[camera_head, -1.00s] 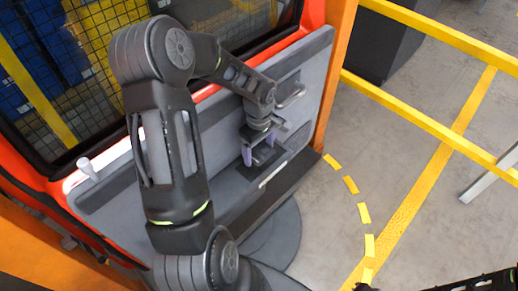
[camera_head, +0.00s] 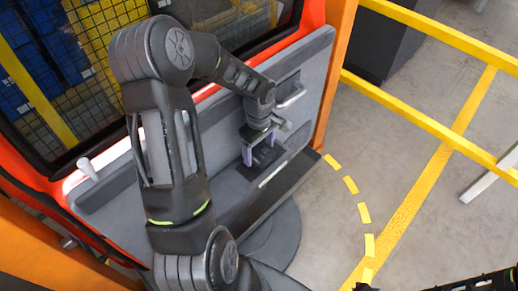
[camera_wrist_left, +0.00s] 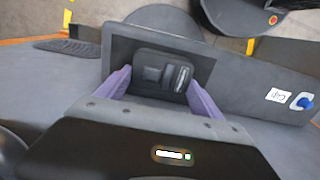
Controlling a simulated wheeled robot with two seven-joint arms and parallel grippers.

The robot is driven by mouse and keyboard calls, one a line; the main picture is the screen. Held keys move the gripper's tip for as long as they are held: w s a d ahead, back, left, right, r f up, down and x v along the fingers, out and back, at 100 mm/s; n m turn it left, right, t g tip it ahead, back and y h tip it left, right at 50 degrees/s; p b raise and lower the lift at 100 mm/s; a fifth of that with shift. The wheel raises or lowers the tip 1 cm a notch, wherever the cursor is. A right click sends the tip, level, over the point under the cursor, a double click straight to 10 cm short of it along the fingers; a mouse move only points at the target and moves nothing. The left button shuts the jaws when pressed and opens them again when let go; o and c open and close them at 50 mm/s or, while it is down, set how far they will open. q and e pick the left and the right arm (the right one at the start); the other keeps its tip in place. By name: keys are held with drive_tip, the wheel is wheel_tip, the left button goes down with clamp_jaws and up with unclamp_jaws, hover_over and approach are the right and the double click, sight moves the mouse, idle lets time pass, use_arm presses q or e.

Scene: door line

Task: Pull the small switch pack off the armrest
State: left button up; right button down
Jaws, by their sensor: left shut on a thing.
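The switch pack (camera_wrist_left: 165,73) is a small dark block with switches on its face, between the two purple fingers of my left gripper (camera_wrist_left: 160,88) in the left wrist view. The fingers are shut on its sides. It lies over the dark plate of the armrest (camera_wrist_left: 203,62); I cannot tell whether it is clear of the plate. In the head view my left gripper (camera_head: 261,153) points down at the armrest on the grey door panel, and the pack is mostly hidden there. Part of my right arm shows at the bottom right edge; its fingers cannot be made out.
The grey door panel (camera_head: 220,135) has a pull handle (camera_head: 292,95) above right of my left gripper and a light lever (camera_head: 87,169) at far left. An orange frame post (camera_head: 338,70) stands right of it. Yellow rails (camera_head: 430,125) cross the open floor at right.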

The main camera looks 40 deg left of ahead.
sight(259, 152)
use_arm(q)
drive_tip(key=c, duration=0.4)
drive_tip(key=shift+o, duration=0.2)
drive_tip(key=shift+r+p, duration=0.3)
drive_tip(key=shift+r, duration=0.25)
drive_tip(key=shift+r+p, duration=1.45)
drive_tip(key=shift+r, duration=1.45)
